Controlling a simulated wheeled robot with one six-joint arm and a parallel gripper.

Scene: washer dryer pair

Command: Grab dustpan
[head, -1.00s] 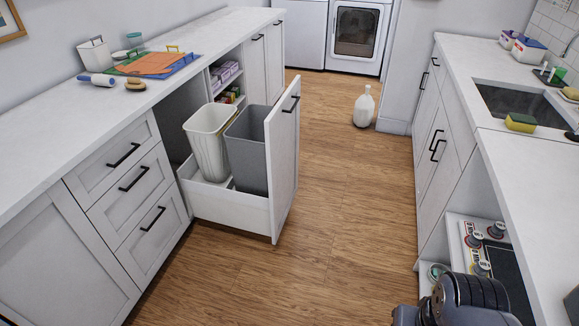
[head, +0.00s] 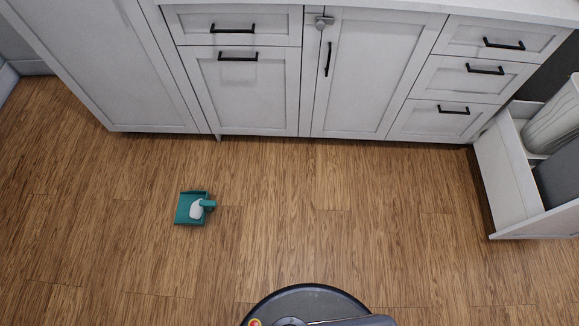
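A teal dustpan (head: 184,212) lies on the wooden floor, left of centre in the head view. A pale grey-white part and a short teal handle show on its right side. It lies apart from the cabinets, with bare floor around it. Part of my own body shows at the bottom edge. My gripper is not in view.
White cabinets with black handles (head: 238,57) line the back. A pull-out bin drawer (head: 507,170) stands open at the right, with a white bin (head: 553,118) in it, and juts over the floor. The wooden floor (head: 330,220) between is clear.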

